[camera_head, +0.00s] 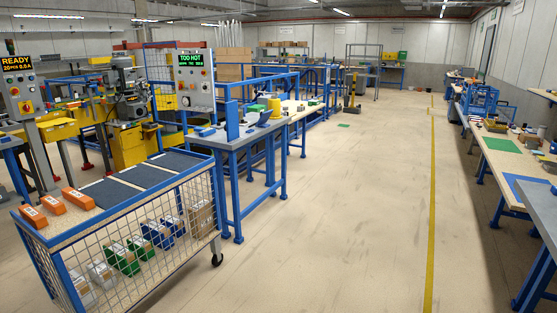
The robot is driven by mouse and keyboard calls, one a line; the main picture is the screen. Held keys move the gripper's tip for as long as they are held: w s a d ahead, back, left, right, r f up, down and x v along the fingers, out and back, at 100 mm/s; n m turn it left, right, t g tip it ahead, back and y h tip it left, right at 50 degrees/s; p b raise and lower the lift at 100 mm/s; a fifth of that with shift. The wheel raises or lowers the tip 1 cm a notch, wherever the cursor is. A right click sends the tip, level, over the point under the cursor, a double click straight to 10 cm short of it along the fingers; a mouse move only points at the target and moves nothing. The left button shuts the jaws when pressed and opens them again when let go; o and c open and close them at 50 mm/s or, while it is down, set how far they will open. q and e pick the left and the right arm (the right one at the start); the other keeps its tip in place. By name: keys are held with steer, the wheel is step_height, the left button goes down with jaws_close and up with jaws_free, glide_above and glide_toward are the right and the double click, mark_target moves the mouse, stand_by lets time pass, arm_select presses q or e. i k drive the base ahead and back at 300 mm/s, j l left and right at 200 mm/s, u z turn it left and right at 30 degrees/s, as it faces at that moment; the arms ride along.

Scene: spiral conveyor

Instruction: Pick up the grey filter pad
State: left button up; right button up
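No grey filter pad can be made out for certain in the head view. Flat dark blue-grey mats (147,176) lie on top of the blue-framed wire cart (150,213) at the left, but I cannot tell whether any is the filter pad. Orange items (52,204) with light labels sit at the cart's near left end. Neither of my grippers is in view.
A grey-topped blue workbench (231,138) stands behind the cart, with a yellow object (274,107) farther back. Control panels and yellow machines fill the left. Workbenches (503,157) line the right wall. The middle floor (345,200) is clear, with a yellow line (432,200).

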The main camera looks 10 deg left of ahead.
mark_target(218, 126)
steer(key=i+j+u, duration=0.1)
steer(key=i, duration=0.4)
steer(key=i+j, duration=0.25)
steer(key=i, duration=0.3)
steer(key=i+j+u, duration=0.15)
steer(key=i, duration=0.35)
steer(key=i+l+z, duration=0.2)
steer(key=i+z, duration=0.2)
steer(key=i, duration=0.65)
steer(key=i+j+z, duration=0.15)
steer(key=i+z, duration=0.25)
steer(key=i, duration=0.6)
